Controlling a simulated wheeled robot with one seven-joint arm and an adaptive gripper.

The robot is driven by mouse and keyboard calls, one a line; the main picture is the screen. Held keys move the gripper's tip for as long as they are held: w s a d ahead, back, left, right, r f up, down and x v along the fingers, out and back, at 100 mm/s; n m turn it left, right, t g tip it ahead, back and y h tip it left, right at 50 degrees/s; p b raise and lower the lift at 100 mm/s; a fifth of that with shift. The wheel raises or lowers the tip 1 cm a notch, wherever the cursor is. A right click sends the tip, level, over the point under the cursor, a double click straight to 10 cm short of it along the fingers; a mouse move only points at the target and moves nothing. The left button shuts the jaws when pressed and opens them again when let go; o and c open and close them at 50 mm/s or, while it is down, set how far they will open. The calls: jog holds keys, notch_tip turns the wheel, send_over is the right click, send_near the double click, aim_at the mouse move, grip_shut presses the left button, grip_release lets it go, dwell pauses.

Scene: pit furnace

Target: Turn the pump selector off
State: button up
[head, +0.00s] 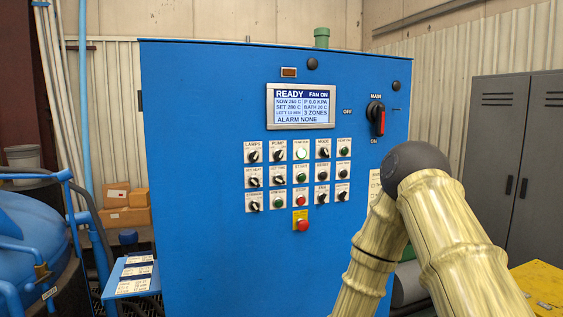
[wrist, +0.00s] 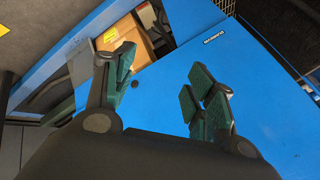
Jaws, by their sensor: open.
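The blue control cabinet (head: 215,250) stands upright in the middle of the head view. The pump selector (head: 279,156) is a black knob on a white plate labelled PUMP, in the top row of controls, second from the left. Its exact pointer direction is too small to tell. My gripper (wrist: 160,85) shows in the wrist view, with green-padded fingers spread apart and nothing between them. A blue surface and a cardboard box lie behind the fingers. The gripper is not in the head view, so its distance from the selector cannot be told.
Other knobs and buttons surround the selector closely. A red button (head: 302,225) on a yellow plate sits below them. The main switch (head: 377,118) is at upper right. A display (head: 301,106) reads READY, FAN ON. Cardboard boxes (head: 117,195) and a blue vessel (head: 30,235) stand left, grey lockers (head: 515,150) right.

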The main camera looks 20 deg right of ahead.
jog(key=w+r+m+t, duration=0.3)
jog(key=w+r+m, duration=0.1)
jog(key=w+r, duration=0.85)
jog(key=m+t+b, duration=0.3)
jog(key=m+t, duration=0.5)
jog(key=m, duration=0.3)
send_near(281, 156)
jog(key=shift+h, duration=0.3)
jog(key=shift+w+a+p, duration=0.15)
jog(key=shift+w+p, duration=0.65)
jog(key=shift+w, duration=1.4)
jog(key=shift+w+a+p, duration=0.2)
jog(key=shift+w+p, duration=0.55)
jog(key=shift+w, duration=1.5)
jog(key=c, duration=1)
